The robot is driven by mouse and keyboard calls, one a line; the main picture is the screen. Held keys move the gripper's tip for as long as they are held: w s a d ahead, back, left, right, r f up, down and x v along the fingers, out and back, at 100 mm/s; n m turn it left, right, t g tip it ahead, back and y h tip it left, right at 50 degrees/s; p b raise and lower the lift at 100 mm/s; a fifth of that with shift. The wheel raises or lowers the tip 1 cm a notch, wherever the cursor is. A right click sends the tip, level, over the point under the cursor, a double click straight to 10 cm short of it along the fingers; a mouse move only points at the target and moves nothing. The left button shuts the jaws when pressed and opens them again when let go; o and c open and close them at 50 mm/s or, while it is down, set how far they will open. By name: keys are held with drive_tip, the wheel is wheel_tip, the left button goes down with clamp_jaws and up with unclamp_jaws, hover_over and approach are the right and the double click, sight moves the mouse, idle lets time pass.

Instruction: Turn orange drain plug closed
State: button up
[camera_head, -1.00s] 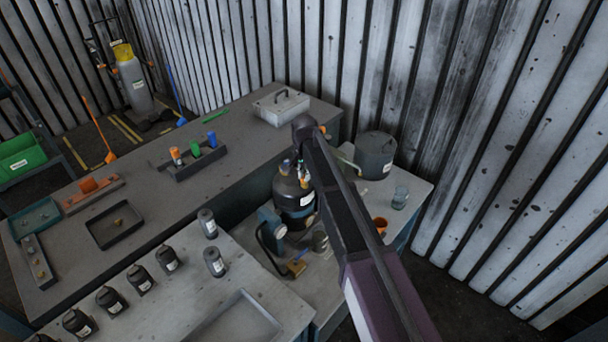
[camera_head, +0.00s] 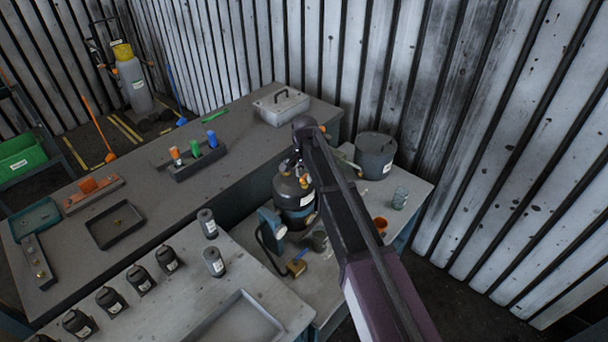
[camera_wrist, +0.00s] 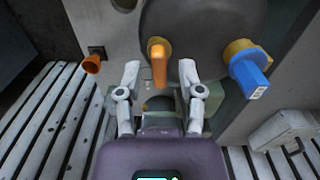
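In the wrist view, an orange handle (camera_wrist: 158,60), apparently the drain plug, hangs down from a round grey housing (camera_wrist: 205,28). My gripper (camera_wrist: 159,73) is open, with one pale finger on each side of the handle. There are gaps between the handle and both fingers; how far the tips are from it in depth I cannot tell. In the head view, my arm reaches over a dark round vessel (camera_head: 294,200) on the lower bench; the orange handle cannot be made out clearly there.
A blue knob on a yellow collar (camera_wrist: 248,70) sticks out right of my gripper. A red-orange cup-shaped fitting (camera_wrist: 92,65) is at the left. In the head view, a grey bucket (camera_head: 375,158) stands close beside my arm.

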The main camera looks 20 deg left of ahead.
drive_tip(key=shift+s+n, duration=0.1)
drive_tip(key=shift+n, duration=0.2)
idle(0.4)
